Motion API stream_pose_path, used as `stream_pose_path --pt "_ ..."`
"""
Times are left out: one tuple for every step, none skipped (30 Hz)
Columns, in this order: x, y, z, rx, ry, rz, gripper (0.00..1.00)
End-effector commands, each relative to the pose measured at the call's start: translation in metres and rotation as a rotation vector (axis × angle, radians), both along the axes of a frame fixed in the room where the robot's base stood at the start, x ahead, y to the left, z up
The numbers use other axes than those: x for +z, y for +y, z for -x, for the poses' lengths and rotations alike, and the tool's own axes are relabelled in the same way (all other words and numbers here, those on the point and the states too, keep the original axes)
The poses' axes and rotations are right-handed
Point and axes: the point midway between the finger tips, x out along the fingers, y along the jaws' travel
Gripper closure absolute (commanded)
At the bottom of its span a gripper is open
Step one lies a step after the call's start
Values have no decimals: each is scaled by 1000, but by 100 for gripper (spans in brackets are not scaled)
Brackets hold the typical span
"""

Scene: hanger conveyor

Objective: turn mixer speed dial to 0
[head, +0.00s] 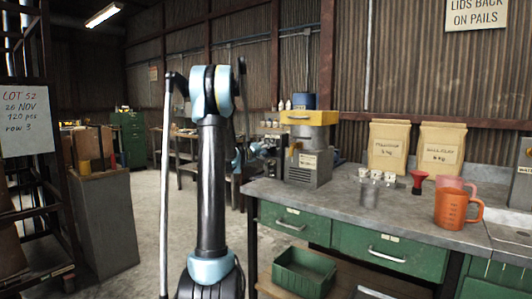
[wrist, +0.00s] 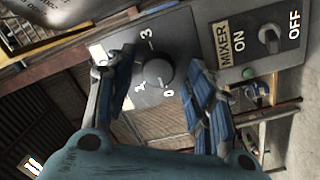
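The mixer (head: 308,145) stands at the left end of the grey bench, with a yellow top and grey body. In the wrist view its grey control panel (wrist: 205,55) carries the round dark grey speed dial (wrist: 158,73), with printed numbers around it, including 0 and 3. The dial's pointer is too unclear to read. My gripper (wrist: 160,64) is open, its blue-padded fingers on either side of the dial, with visible gaps; whether either touches it cannot be told. In the head view my gripper (head: 265,150) is small, just left of the mixer.
An ON/OFF switch (wrist: 269,39) sits on the same panel, beside the MIXER label, near my right finger. A green bin (head: 303,272) is below.

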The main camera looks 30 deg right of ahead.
Motion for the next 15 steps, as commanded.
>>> stream_pose_path --pt "0 0 0 0 0 0 51" --pt "0 0 0 -1 0 0 51" --pt "0 0 1 -1 0 0 51" --pt "0 1 1 -1 0 0 51" --pt "0 2 1 -1 0 0 51" --pt "0 4 2 -1 0 0 51" --pt "0 6 3 -1 0 0 51" --pt "0 9 3 -1 0 0 51" --pt "0 14 5 0 0 0 51" --pt "0 18 6 1 0 1 51" --pt "0 23 8 1 0 0 51" --pt "-1 30 10 1 0 0 51" --pt "-1 35 12 1 0 1 51" --pt "-1 41 14 1 0 1 51" --pt "-2 49 16 2 0 0 51"
